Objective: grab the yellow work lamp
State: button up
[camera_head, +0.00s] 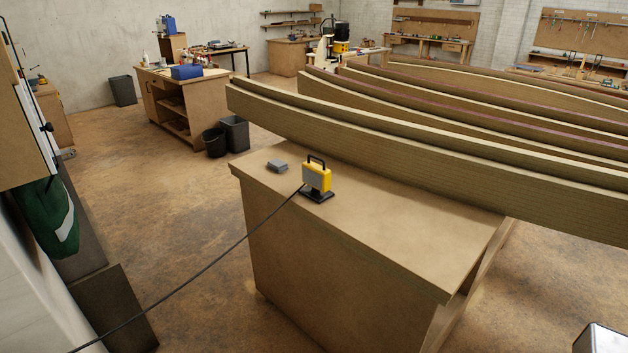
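The yellow work lamp (317,174) stands upright on a low wooden bench (400,230) in the middle of the head view. It has a grey panel on its front, a black handle on top and a black foot. A black cable (205,267) runs from the lamp over the bench's left edge, down to the lower left corner. The lamp stands apart from the long curved beams behind it.
A small grey block (277,165) lies left of the lamp. Long curved laminated beams (430,160) span behind the lamp and to the right. A green cloth (52,217) hangs at left. Dark bins (235,133) stand by a farther workbench (180,95). The floor left of the bench is mostly clear.

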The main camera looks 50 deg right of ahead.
aim_at(318, 178)
jog(key=z, duration=0.55)
jog(key=i, duration=0.95)
jog(key=z, duration=0.2)
